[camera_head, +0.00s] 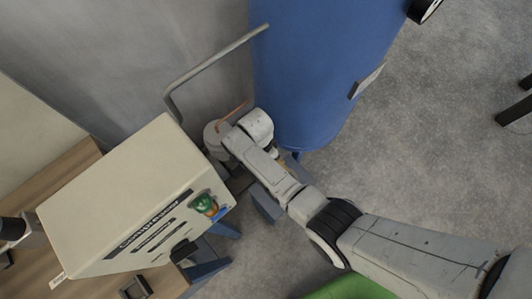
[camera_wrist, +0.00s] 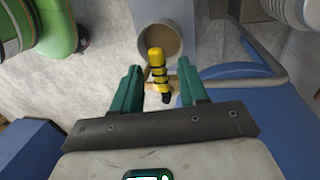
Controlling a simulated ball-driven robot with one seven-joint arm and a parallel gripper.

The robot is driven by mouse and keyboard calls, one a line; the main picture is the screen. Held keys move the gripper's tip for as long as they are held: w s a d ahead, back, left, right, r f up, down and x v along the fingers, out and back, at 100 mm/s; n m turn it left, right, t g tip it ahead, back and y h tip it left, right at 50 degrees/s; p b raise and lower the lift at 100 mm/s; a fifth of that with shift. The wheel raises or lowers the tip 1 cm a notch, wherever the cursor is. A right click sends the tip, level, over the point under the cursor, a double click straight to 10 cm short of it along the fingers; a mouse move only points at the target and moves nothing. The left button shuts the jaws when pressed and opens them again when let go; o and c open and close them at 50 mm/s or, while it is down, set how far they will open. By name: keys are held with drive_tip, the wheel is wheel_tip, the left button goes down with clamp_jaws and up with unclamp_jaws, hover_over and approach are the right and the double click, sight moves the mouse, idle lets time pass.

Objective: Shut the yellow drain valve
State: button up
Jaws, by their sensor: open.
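The yellow drain valve (camera_wrist: 157,66) shows in the wrist view as a short yellow handle with dark bands, on a thin brass-coloured pipe with a dark part below it. My gripper (camera_wrist: 163,82) is open, with its two green fingers apart. The valve appears in the gap between the fingers, and I see no finger touching it. How far it lies beyond the fingertips I cannot tell. In the head view my arm reaches down beside the blue tank (camera_head: 318,75) and hides the valve and the fingers.
A beige control box (camera_head: 125,200) with a green knob (camera_head: 203,203) stands on a wooden table (camera_head: 75,160) left of my arm. A grey bent pipe (camera_head: 215,60) runs to the tank. Blue structure (camera_wrist: 245,85) lies close to the right finger. Open floor (camera_head: 440,130) lies right of the tank.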

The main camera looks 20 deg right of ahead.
wheel_tip(320, 180, up, 10)
drive_tip(key=w, duration=0.2)
drive_tip(key=shift+a+r+p, duration=0.15)
drive_tip(key=shift+a+p, duration=0.2)
drive_tip(key=shift+p, duration=0.1)
